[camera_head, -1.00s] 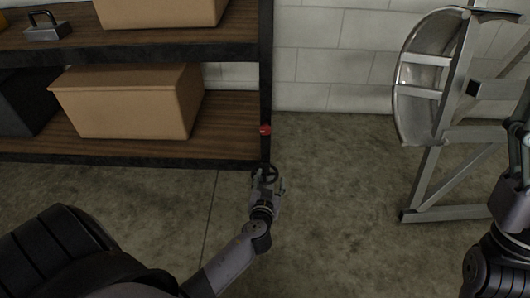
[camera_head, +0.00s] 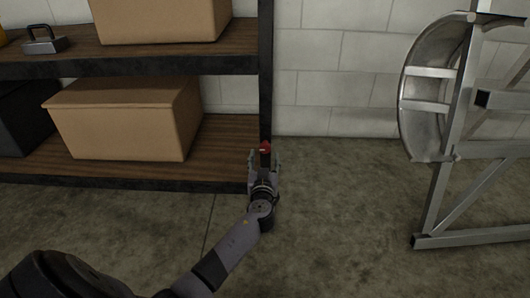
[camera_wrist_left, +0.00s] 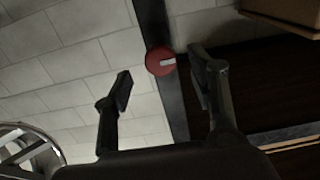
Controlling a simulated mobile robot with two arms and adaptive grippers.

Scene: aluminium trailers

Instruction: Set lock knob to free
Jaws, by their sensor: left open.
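The lock knob (camera_head: 265,147) is small, round and red, on the dark front post of the shelf rack. In the left wrist view the knob (camera_wrist_left: 160,61) shows a pale bar on its face, lying nearly level in that picture. My left gripper (camera_head: 264,158) is open just in front of the knob. In the left wrist view its fingers (camera_wrist_left: 162,84) stand apart, one on each side of the knob, and no contact shows. My right gripper is not in view.
The shelf rack (camera_head: 150,187) holds cardboard boxes (camera_head: 125,120) and a metal weight with a handle (camera_head: 43,40). An aluminium trailer frame with a fender (camera_head: 425,90) stands at the right. Bare concrete floor (camera_head: 340,200) lies between them.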

